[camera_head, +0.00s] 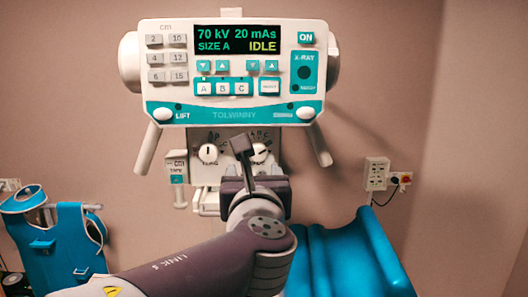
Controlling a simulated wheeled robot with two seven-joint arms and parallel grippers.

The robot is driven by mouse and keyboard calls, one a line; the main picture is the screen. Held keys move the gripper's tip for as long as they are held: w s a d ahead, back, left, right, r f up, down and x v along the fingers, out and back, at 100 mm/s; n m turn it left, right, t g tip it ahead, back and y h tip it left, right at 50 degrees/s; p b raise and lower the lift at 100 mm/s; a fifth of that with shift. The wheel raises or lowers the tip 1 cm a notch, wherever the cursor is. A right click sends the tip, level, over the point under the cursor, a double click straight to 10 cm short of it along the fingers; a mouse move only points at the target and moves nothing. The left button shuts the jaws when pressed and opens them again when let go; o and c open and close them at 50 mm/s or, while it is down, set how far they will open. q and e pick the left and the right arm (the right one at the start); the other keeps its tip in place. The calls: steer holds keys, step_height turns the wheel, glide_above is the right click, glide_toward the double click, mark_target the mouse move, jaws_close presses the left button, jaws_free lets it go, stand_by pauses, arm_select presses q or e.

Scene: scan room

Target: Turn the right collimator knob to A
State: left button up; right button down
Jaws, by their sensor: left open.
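The right collimator knob (260,153) is white and round, below the console, with small letters around its top. My left gripper (246,148) is in front of it and hides its left part. One dark finger points up toward the panel; the gripper is open. I cannot tell whether it touches the knob, and the knob's pointer setting is not clear. The left collimator knob (208,153) is white with a dark upright mark and is clear of the gripper. My right gripper is not in view.
The white and teal console (236,112) above reads 70 kV, 20 mAs, SIZE A, IDLE. Its two handles (149,148) slant down at the sides. A tape holder (176,172) hangs left of the knobs. A blue padded seat (345,255) is lower right, and a teal apron (68,245) hangs left.

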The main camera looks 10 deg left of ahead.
mark_target(258, 155)
arm_select(q)
steer(key=p+x, duration=0.1)
steer(key=x, duration=0.1)
steer(key=d+p+x, duration=0.1)
steer(key=x, duration=0.2)
steer(key=d+x, duration=0.1)
steer(key=x, duration=0.2)
steer(key=shift+w+a+p, duration=0.1)
steer(key=shift+w+p, duration=0.3)
steer(key=shift+w, duration=0.05)
steer(key=shift+w+a, duration=0.6)
steer(key=shift+w, duration=0.05)
steer(key=shift+a+f, duration=0.1)
steer(key=shift+a, duration=0.1)
steer(key=shift+d, duration=0.25)
steer(key=c, duration=0.3)
steer(key=shift+d, duration=0.1)
steer(key=c, duration=0.5)
steer(key=shift+c, duration=1.2)
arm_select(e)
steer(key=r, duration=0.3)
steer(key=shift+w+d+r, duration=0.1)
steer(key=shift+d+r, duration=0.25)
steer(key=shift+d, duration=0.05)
